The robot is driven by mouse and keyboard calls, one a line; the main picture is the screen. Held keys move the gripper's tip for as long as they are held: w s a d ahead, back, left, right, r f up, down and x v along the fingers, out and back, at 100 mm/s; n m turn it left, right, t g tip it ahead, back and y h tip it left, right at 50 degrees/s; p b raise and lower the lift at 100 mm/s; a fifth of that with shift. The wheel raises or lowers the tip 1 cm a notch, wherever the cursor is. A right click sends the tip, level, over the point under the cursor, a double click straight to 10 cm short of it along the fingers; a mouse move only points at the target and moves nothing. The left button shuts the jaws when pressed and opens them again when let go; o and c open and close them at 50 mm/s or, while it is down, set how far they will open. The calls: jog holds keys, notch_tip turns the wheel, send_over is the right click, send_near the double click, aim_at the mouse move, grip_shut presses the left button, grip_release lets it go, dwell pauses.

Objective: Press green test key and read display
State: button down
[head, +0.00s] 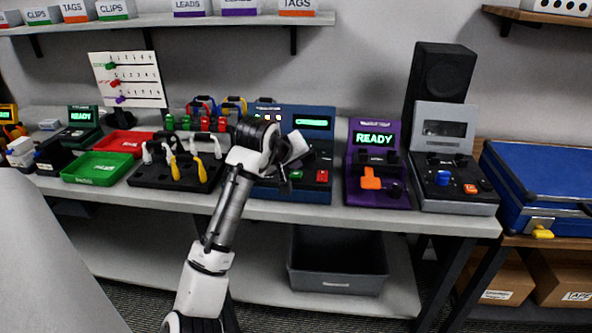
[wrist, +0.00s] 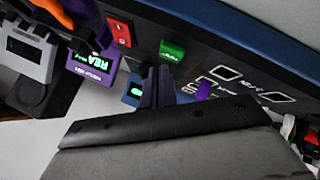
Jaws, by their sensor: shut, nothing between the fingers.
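The blue test station (head: 325,152) stands at the middle of the bench. Its sloped black panel carries a green key (head: 296,175) and a red key (head: 322,176). Its display (head: 313,122) is lit green, but its text is too small to read. My gripper (head: 284,186) is shut and empty over the panel, just left of the green key. In the wrist view, my dark fingers (wrist: 158,72) point toward the green key (wrist: 172,49), with the red key (wrist: 121,33) beside it. I cannot tell whether the fingers touch the key.
A purple unit (head: 379,190) with a lit READY screen stands to the right, and a grey unit (head: 460,205) stands beyond it. A black cable rack (head: 165,183) and a green tray (head: 97,168) lie to the left. A grey bin (head: 337,272) sits below the bench.

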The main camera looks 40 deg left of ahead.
aim_at(295, 176)
jog(key=shift+r, duration=0.1)
notch_tip(295, 176, up, 5)
jog(key=p, duration=0.4)
jog(key=shift+r, duration=0.1)
dwell(1.0)
